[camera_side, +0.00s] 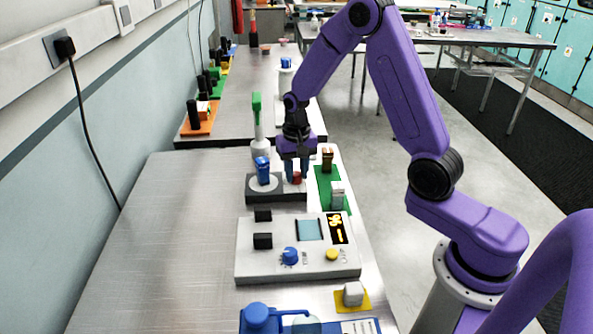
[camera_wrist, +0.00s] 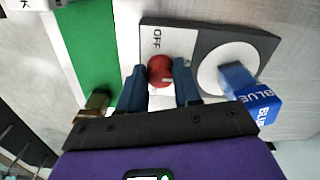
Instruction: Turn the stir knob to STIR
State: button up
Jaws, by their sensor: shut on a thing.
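The red stir knob (camera_side: 297,179) sits on the white panel of the dark grey stirrer (camera_side: 278,196). In the wrist view the knob (camera_wrist: 160,70) is between my two blue fingers, and a pale mark shows on its lower right edge. The word OFF is printed on the panel beside the knob; I cannot read a STIR label. My gripper (camera_side: 297,170) points down from above, shut on the knob; it also shows in the wrist view (camera_wrist: 160,82). A blue container marked BLUE (camera_wrist: 246,92) stands on the stirrer's round white plate (camera_wrist: 212,73).
A green mat (camera_side: 327,190) with a brown block (camera_side: 327,158) and a white-topped item (camera_side: 337,194) lies right of the stirrer. A grey instrument (camera_side: 297,262) with display and knobs stands in front. A green-topped stand (camera_side: 256,115) is behind. The bench's left side is clear.

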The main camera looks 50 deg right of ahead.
aim_at(296, 176)
jog(key=o, duration=1.1)
jog(key=shift+c, duration=0.2)
notch_tip(296, 176, up, 18)
jog(key=shift+f, duration=0.25)
jog(key=s+a+f+n, duration=0.2)
jog(key=s+a+n, duration=0.75)
jog(key=s, duration=0.25)
jog(key=s+f+n, duration=0.3)
jog(key=s+n, duration=0.6)
jog(key=s, duration=1)
jog(key=shift+d+f, duration=0.15)
